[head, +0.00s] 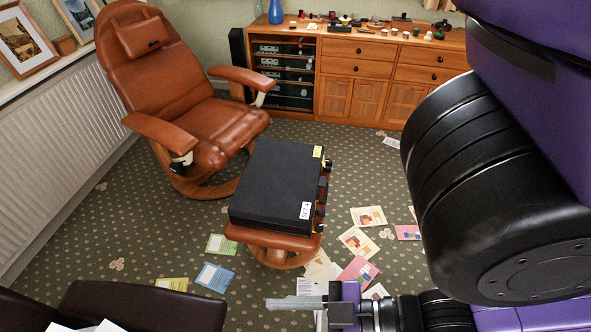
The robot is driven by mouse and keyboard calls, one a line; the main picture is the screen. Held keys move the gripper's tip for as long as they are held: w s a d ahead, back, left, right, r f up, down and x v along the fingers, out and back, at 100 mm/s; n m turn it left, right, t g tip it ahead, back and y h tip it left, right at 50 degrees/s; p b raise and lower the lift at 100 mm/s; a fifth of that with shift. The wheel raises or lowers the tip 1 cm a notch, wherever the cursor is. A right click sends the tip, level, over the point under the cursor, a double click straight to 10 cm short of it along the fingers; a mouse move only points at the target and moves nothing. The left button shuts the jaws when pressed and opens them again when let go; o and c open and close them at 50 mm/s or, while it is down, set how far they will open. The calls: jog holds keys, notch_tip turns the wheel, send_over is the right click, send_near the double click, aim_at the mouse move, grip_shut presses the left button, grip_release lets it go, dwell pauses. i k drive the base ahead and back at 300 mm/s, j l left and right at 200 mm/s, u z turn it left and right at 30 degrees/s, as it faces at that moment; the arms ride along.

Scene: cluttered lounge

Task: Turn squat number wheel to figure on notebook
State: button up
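A black box-like case (277,184) lies flat on the brown leather footstool. Several dark knobs or wheels (322,191) stick out along its right side, edge-on to me, so I cannot tell which one is the squat number wheel, and no figures on them are readable. A white label (305,210) with small dark writing sits on its near right corner, and a yellow label (318,151) on its far right corner. I cannot pick out a notebook for certain. My gripper (292,303) is at the bottom, nearer than the footstool and apart from the case, pointing left; its finger opening is unclear.
The footstool (272,240) stands before a brown leather recliner (185,110). Papers and booklets (357,241) litter the carpet to its right; more lie at its left. A wooden sideboard (365,75) with small objects stands behind. A dark leather seat (150,305) is at lower left.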

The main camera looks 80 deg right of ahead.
aim_at(319, 228)
jog(key=z, duration=1.7)
